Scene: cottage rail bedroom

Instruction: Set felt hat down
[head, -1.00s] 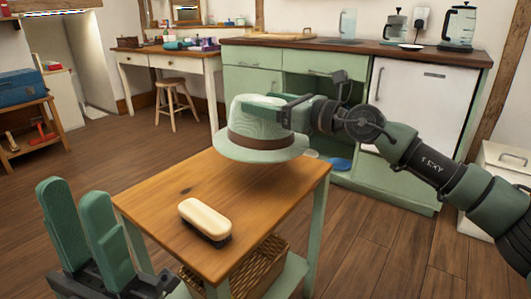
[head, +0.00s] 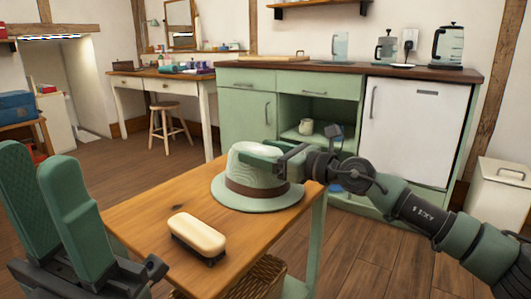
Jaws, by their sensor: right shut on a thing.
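The felt hat (head: 252,198) is pale green with a brown band. It is upright, brim down, over the far right part of the small wooden table (head: 150,212). Its brim appears to be at the tabletop, but I cannot tell whether it bears fully on it. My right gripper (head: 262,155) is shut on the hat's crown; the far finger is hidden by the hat. My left gripper (head: 60,215) is at the left foreground, its two green fingers apart and empty, left of the table.
A brush (head: 197,238) with a cream top lies on the table in front of the hat. A wicker basket (head: 262,278) sits beneath the tabletop. Behind are a green kitchen counter (head: 250,115), a desk (head: 130,85) and a stool (head: 168,118). The tabletop left of the hat is clear.

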